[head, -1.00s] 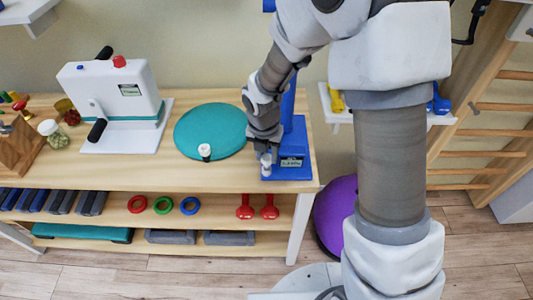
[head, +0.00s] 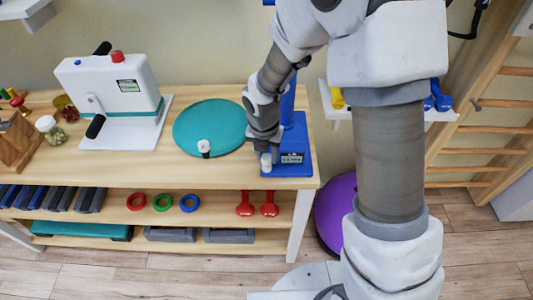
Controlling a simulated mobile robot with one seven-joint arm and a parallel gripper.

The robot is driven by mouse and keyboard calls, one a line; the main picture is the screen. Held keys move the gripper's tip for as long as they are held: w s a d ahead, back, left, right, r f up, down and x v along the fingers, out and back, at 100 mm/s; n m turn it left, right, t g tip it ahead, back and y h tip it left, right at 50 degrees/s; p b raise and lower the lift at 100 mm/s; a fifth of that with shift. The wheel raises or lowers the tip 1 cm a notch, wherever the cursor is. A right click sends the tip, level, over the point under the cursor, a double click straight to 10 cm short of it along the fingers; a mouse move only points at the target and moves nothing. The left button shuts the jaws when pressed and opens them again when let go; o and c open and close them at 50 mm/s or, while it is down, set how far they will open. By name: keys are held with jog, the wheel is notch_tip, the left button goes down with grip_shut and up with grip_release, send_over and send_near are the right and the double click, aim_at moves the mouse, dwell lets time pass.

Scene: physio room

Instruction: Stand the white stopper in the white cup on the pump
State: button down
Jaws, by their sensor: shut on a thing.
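The blue pump (head: 300,168) stands at the right end of the wooden table, with a flat base, a small label and an upright column. My gripper (head: 265,152) points down over the front left part of its base. It is shut, and a small white piece (head: 266,163) shows right at and below the fingertips. At this size I cannot tell the white stopper from the white cup there, nor whether the stopper stands inside the cup. The fingers and wrist hide part of this spot.
A teal disc (head: 212,130) lies left of the pump, with a small white-and-dark item (head: 204,147) near its front edge. A white machine (head: 112,95) with a red knob stands further left. The table's front strip is clear. A purple ball (head: 336,212) is on the floor at right.

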jog(key=shift+f, duration=0.3)
dwell(0.4)
jog(key=shift+c, duration=2.2)
grip_release()
jog(key=shift+o, duration=0.2)
jog(key=shift+r, duration=0.1)
jog(key=shift+r+p, duration=3.3)
jog(key=shift+r, duration=0.1)
